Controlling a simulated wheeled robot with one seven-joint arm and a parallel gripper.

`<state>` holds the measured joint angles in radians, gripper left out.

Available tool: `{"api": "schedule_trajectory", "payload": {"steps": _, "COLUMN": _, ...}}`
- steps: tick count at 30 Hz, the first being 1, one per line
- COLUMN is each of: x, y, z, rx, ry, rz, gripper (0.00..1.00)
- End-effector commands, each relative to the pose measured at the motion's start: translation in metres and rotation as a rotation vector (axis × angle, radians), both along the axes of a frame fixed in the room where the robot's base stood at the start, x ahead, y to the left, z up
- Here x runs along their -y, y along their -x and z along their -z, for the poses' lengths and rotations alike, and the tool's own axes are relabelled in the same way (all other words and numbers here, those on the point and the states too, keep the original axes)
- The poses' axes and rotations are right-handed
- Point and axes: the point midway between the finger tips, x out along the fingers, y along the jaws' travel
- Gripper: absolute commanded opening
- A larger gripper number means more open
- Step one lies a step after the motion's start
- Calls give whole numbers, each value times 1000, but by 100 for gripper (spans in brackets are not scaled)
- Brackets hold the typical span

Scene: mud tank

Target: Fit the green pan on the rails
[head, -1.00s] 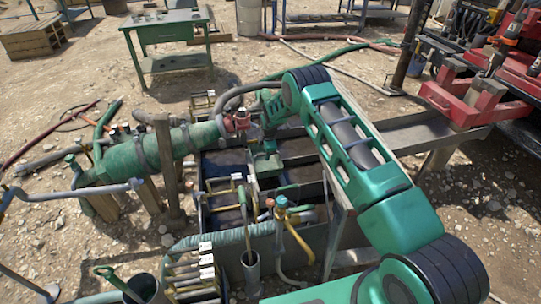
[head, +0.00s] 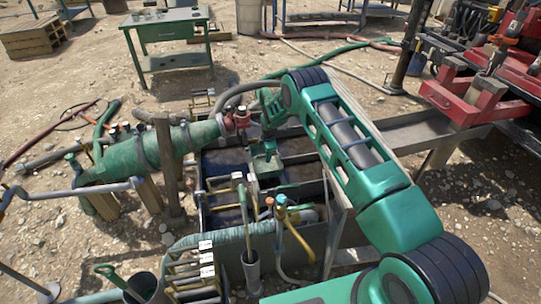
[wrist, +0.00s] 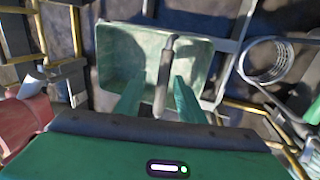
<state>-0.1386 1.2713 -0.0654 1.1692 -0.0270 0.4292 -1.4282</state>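The green pan (wrist: 120,58) is a shallow rectangular tray with a dark bar handle (wrist: 165,62) across its middle. In the head view the green pan (head: 266,166) shows small over the middle of the mud tank. My gripper (wrist: 158,82) is open, with one teal finger on each side of the handle and a gap on the left side. It also shows in the head view (head: 271,122), above the pan. Grey metal bars (wrist: 236,52) run beside and behind the pan; I cannot tell whether these are the rails or whether the pan rests on them.
The mud tank (head: 305,235) has dark compartments with metal dividers. Yellow rods (wrist: 76,32) stand left of the pan. A wire coil (wrist: 268,62) lies to its right. A large green pipe (head: 150,152) with a red fitting (head: 236,121) is close left of my gripper.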

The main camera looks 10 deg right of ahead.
Motion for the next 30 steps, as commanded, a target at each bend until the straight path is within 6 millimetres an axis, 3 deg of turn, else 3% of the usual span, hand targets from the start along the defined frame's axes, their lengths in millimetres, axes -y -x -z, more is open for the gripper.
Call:
{"api": "schedule_trajectory", "payload": {"steps": 11, "x": 0, "y": 2, "z": -4, "rx": -2, "ry": 0, "rz": 0, "gripper": 35}}
{"api": "schedule_trajectory", "payload": {"steps": 30, "x": 0, "y": 24, "z": -95, "rx": -1, "ry": 1, "rz": 0, "gripper": 35}}
